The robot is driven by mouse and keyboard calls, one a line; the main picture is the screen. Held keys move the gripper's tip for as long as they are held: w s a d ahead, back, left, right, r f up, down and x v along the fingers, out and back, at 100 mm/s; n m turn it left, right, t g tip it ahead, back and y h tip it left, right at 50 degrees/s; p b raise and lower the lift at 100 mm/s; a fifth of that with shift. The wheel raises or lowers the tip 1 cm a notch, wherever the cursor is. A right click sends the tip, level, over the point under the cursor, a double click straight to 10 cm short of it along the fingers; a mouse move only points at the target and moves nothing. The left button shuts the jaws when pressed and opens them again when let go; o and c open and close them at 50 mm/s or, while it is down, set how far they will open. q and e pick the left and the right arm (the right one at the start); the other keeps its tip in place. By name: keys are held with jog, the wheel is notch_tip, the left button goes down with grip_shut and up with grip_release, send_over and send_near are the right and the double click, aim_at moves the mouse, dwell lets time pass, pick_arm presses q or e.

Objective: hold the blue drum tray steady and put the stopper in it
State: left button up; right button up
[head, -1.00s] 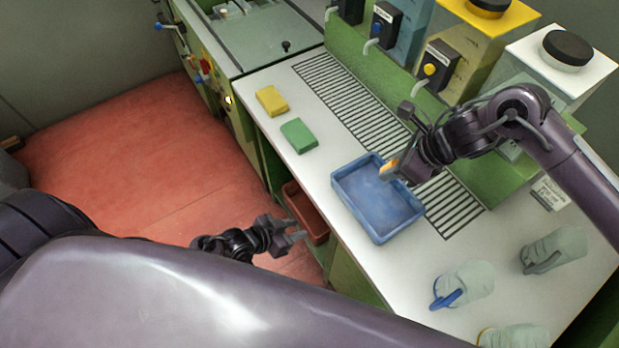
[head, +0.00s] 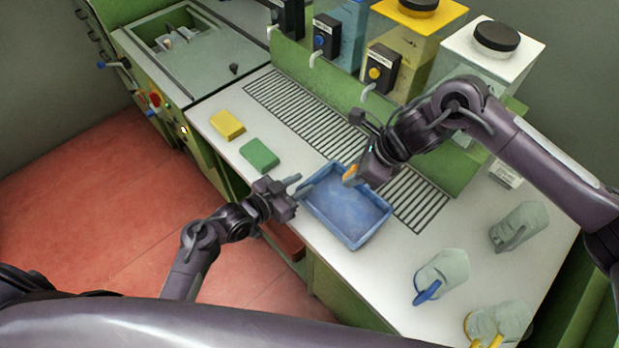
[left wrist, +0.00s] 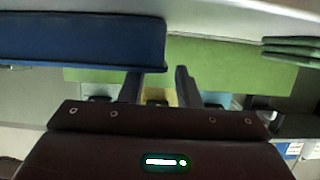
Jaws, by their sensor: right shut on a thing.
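The blue drum tray (head: 345,205) lies on the white counter and looks empty. My left gripper (head: 297,186) is at the tray's left wall, with its fingers apart. In the left wrist view, the tray (left wrist: 80,40) fills the upper left, and my left gripper (left wrist: 158,82) shows two separated fingers with nothing visible between them. The tray's edge is close to the left finger; I cannot tell whether they touch. My right gripper (head: 358,168) is shut on the orange-brown stopper (head: 350,175), above the tray's far side. The gripper hides part of the stopper.
A green block (head: 259,155) and a yellow block (head: 227,124) lie left of the tray. A slotted drain (head: 310,118) and dispensers stand behind it. Several grey jugs, one with a blue handle (head: 427,292), stand at the right. Counter in front of the tray is clear.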

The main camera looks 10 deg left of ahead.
aim_at(311, 179)
pick_arm(q)
jog(key=shift+x, duration=2.3)
grip_shut()
